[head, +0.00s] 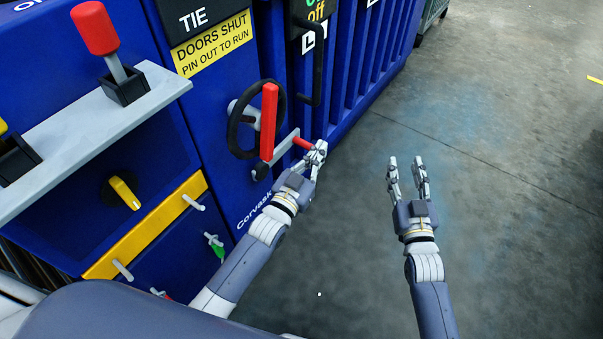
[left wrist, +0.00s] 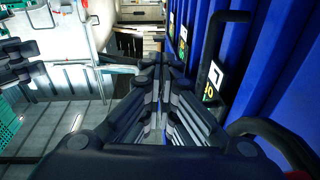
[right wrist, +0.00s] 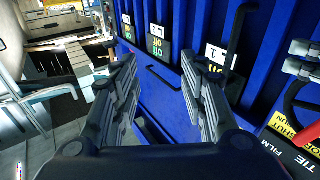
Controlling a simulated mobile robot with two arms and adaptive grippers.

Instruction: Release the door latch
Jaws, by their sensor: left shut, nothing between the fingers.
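A blue machine door carries a black handwheel (head: 233,137) with an upright red bar (head: 269,108) in front of it. Below it a grey lever (head: 284,147) ends in a red grip (head: 301,143). I cannot tell which part is the latch. My left gripper (head: 319,151) is at the outer end of the red grip, shut with nothing between its fingers; whether it touches the grip is unclear. In the left wrist view the wheel's rim (left wrist: 262,125) shows at the lower right. My right gripper (head: 406,162) is open and empty, out over the floor.
A black door handle (head: 317,65) stands upright right of the wheel. A grey shelf (head: 75,140) with a red-knobbed lever (head: 97,30), a yellow knob (head: 125,193) and a yellow bar (head: 150,228) lie to the left. The concrete floor (head: 490,130) at right is open.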

